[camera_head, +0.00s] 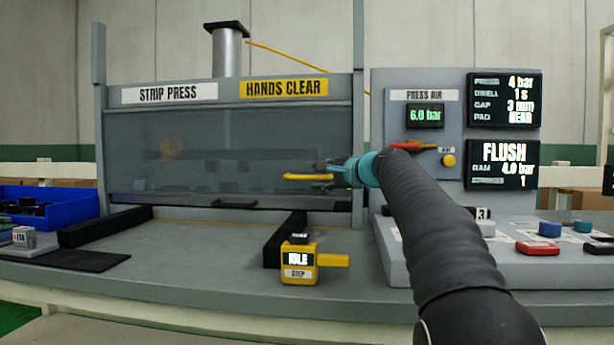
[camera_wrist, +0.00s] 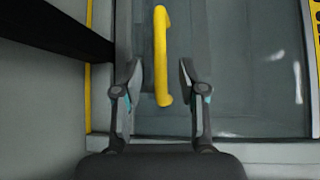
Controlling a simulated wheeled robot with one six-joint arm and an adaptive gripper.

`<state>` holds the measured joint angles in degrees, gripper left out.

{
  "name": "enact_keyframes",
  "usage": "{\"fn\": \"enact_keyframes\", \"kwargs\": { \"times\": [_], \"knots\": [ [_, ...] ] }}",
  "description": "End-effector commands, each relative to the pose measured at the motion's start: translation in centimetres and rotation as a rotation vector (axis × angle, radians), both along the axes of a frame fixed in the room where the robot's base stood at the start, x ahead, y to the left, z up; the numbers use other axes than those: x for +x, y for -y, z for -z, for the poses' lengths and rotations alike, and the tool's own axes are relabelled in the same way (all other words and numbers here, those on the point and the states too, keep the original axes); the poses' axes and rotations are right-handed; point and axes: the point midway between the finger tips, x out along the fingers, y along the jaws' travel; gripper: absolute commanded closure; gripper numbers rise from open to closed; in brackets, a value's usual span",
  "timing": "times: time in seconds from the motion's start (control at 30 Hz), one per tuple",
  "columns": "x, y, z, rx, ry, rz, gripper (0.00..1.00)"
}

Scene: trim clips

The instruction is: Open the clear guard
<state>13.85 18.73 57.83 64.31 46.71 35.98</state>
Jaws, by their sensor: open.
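The clear guard (camera_head: 230,150) is a see-through panel across the front of the strip press, and it is down. Its yellow handle bar (camera_head: 308,177) is on the right part of the panel in the head view. In the wrist view the yellow handle (camera_wrist: 161,55) runs lengthwise, and its near end lies between my fingertips. My gripper (camera_wrist: 158,75) is open, with one finger on each side of the handle and a gap to both. In the head view my gripper (camera_head: 325,170) is at the handle, partly hidden by my arm.
A yellow step box reading IDLE (camera_head: 299,262) stands on the bench in front. A dark rail (camera_head: 286,238) lies behind it, and another (camera_head: 105,227) lies at left. A blue bin (camera_head: 60,200) is far left. A button panel (camera_head: 440,265) and displays (camera_head: 503,165) are at right.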

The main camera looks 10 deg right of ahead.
Motion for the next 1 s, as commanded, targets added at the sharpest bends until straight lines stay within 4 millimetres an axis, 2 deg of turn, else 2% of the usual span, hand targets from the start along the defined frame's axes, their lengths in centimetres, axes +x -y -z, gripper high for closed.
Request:
{"fn": "enact_keyframes", "kwargs": {
  "times": [0.1,0.3,0.5,0.77,0.93,1.0],
  "knots": [
    [2.0,-1.0,0.2,0.0,-0.001,-0.002,0.59],
    [4.2,-2.1,0.6,0.001,0.0,0.0,0.59],
    [5.1,-2.6,0.8,0.0,0.0,0.001,0.59],
    [5.2,-2.7,0.9,0.0,0.001,0.001,0.59],
    [5.2,-2.7,0.9,0.0,0.0,0.001,0.99],
    [5.2,-2.7,0.9,0.0,0.0,0.001,1.0]
  ]
}}
